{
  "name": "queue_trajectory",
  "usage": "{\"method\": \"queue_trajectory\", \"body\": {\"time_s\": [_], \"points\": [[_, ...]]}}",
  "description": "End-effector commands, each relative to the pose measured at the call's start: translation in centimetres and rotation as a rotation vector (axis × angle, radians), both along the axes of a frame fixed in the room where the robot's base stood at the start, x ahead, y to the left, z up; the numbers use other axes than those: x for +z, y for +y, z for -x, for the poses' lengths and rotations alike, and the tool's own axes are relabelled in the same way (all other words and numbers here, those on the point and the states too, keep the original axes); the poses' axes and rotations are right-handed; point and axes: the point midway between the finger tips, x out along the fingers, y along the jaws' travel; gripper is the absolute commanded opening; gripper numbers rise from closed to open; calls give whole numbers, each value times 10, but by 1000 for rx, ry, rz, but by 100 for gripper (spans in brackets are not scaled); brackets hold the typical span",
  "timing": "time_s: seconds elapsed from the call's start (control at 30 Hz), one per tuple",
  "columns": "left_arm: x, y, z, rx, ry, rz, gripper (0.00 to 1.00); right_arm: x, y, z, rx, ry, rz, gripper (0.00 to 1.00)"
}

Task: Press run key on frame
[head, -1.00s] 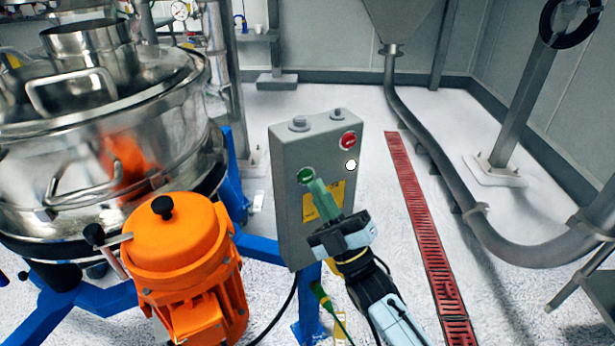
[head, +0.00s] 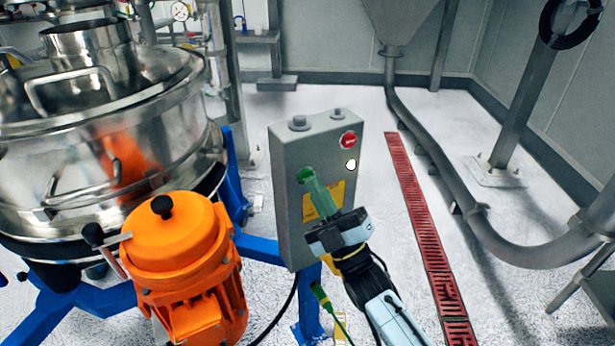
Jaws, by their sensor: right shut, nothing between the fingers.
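A grey control box (head: 290,222) stands on the blue frame (head: 262,248) to the right of the steel sifter. Its face has a green key (head: 305,174) at the upper left, a red button (head: 348,140) at the upper right, a white lamp (head: 351,165) and a yellow label (head: 337,191). My right gripper (head: 308,182) is shut and empty, with its green fingertips at the green key and partly covering it. I cannot tell whether they press it or only touch it.
The round steel sifter (head: 105,150) fills the left, with an orange motor (head: 185,265) in front. A red floor grating (head: 420,220) runs along the right, beside a grey pipe (head: 445,170). The white floor between box and grating is clear.

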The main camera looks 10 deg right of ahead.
Motion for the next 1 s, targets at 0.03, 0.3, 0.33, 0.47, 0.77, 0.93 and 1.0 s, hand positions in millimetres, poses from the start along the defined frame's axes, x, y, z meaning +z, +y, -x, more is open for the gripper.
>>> {"method": "queue_trajectory", "body": {"time_s": [0.03,0.3,0.33,0.47,0.77,0.93,1.0], "points": [[-1,0,0,0,1,0,100,0,0,0,0,0,0,0],[-3,-1,1,0,2,1,100,0,1,-3,0,0,0,0],[-3,-1,1,0,2,1,100,0,1,-4,0,0,0,0],[-4,-1,2,0,3,1,100,0,2,-5,0,0,0,0],[-5,-1,2,0,3,1,100,0,2,-8,0,-1,-1,0],[-5,-1,2,1,3,2,100,1,2,-8,0,-1,-1,0],[-4,-1,2,1,3,2,100,1,2,-8,0,-1,-1,0]]}}
